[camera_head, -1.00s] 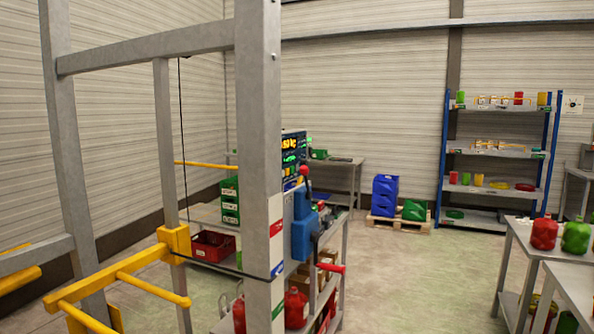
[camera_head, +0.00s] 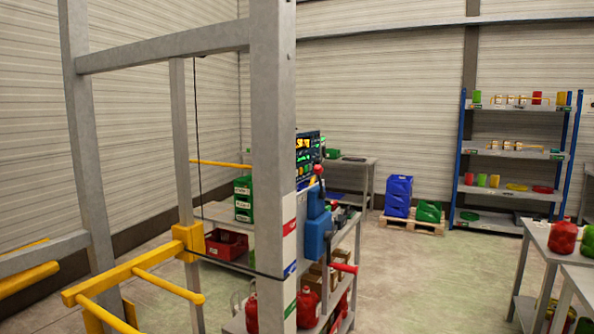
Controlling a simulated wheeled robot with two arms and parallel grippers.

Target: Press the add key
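A dark control panel (camera_head: 307,158) with glowing orange and green readouts stands in the middle of the head view, just right of a thick grey post. I see it at a steep angle, and its left part is hidden by the post. Single keys, the add key among them, are too small to make out. A blue device (camera_head: 317,225) with a red-knobbed lever is mounted below the panel. Neither of my grippers is in view.
A grey metal frame (camera_head: 272,120) with yellow bars (camera_head: 130,275) fills the left foreground. A bench with red containers (camera_head: 308,305) stands behind the post. A blue shelf rack (camera_head: 512,150) stands at the back right. The floor (camera_head: 420,275) between bench and right table is clear.

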